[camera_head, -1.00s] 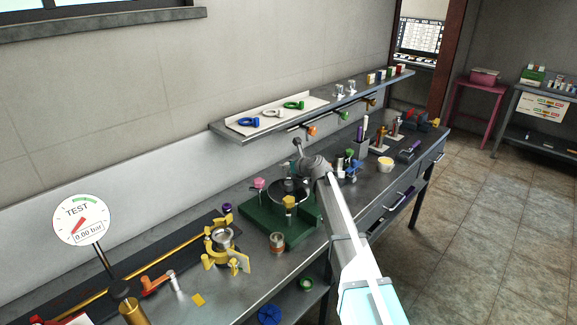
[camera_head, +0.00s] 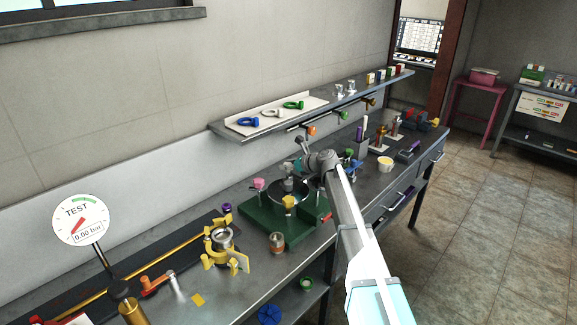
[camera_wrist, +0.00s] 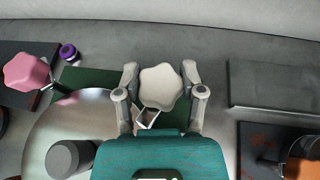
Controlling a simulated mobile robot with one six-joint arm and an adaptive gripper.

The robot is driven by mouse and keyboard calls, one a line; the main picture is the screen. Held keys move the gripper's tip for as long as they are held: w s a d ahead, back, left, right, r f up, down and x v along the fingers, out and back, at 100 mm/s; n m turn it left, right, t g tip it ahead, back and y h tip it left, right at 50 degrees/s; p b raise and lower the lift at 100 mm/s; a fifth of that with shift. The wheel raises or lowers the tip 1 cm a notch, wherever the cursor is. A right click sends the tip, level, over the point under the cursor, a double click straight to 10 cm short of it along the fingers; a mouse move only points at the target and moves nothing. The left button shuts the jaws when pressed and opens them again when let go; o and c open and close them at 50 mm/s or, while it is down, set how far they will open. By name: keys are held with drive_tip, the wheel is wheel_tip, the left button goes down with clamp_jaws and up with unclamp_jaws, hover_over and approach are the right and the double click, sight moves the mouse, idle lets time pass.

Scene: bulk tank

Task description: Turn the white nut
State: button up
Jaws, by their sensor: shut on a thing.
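The white nut (camera_wrist: 161,87) is a lobed, star-shaped knob, seen from above in the wrist view. My gripper (camera_wrist: 160,74) is shut on it, with one finger on its left side and one on its right. A metal stem shows just below the nut. The nut sits beside the round steel lid (camera_wrist: 85,118), on the green base (camera_wrist: 88,78), which also shows in the head view (camera_head: 272,228).
A pink knob (camera_head: 259,183) and a yellow knob (camera_head: 289,201) stand around the lid. A grey post (camera_wrist: 70,158) rises from the lid. A shelf (camera_head: 310,105) runs along the wall above the bench.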

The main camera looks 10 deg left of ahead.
drive_tip(key=n+g, duration=0.1)
drive_tip(key=g, duration=0.1)
drive_tip(key=n+g+y, duration=0.1)
drive_tip(key=n+g, duration=0.1)
drive_tip(key=shift+w+a+n+y, duration=0.1)
drive_tip(key=shift+w+n+y, duration=0.1)
drive_tip(key=shift+n+y, duration=0.1)
drive_tip(key=n+g, duration=0.3)
drive_tip(key=g, duration=0.1)
drive_tip(key=shift+n, duration=0.3)
drive_tip(key=n+g, duration=0.2)
drive_tip(key=g, duration=0.1)
drive_tip(key=n+g+h, duration=0.1)
drive_tip(key=shift+s+n+g, duration=0.3)
drive_tip(key=shift+n+g, duration=0.1)
drive_tip(key=shift+s+n+g+h, duration=0.1)
drive_tip(key=shift+n+g+h, duration=0.3)
drive_tip(key=shift+n+g, duration=0.1)
drive_tip(key=shift+s, duration=0.1)
drive_tip(key=o, duration=1)
drive_tip(key=shift+o, duration=0.8)
